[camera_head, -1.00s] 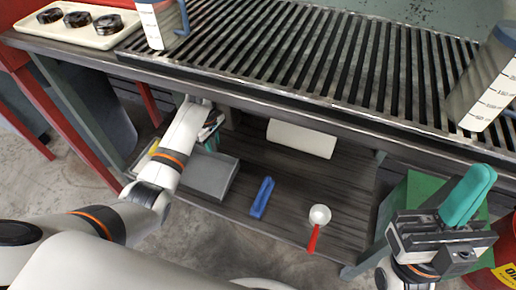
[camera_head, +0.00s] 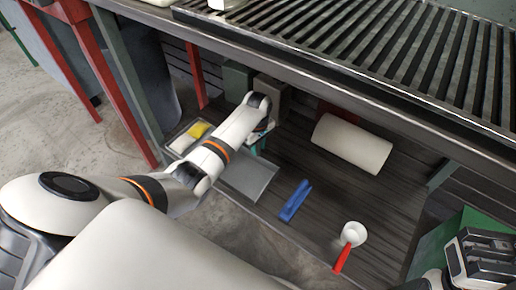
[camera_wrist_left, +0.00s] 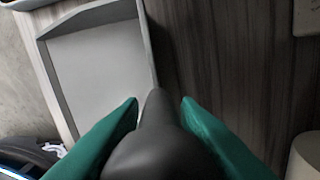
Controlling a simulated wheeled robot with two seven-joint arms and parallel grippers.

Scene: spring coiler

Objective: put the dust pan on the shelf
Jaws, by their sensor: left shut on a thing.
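The grey dust pan (camera_head: 245,177) is at the left front of the slatted lower shelf (camera_head: 330,215), roughly flat; I cannot tell whether it rests fully on the boards. My left gripper (camera_head: 260,143) is under the bench, at the pan's back end, partly hidden by its own arm. In the left wrist view, its green fingers (camera_wrist_left: 160,108) are shut on the dark handle of the pan, whose grey tray (camera_wrist_left: 95,70) lies beyond them. My right gripper (camera_head: 485,258) is at the right edge, with its fingers not visible.
A blue brush-like object (camera_head: 295,201), a white scoop with a red handle (camera_head: 353,235) and a white roll (camera_head: 352,143) lie on the shelf. A yellow item (camera_head: 198,130) is in a pale tray at left. The slatted bench top (camera_head: 370,50) overhangs; red legs (camera_head: 115,85) stand left.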

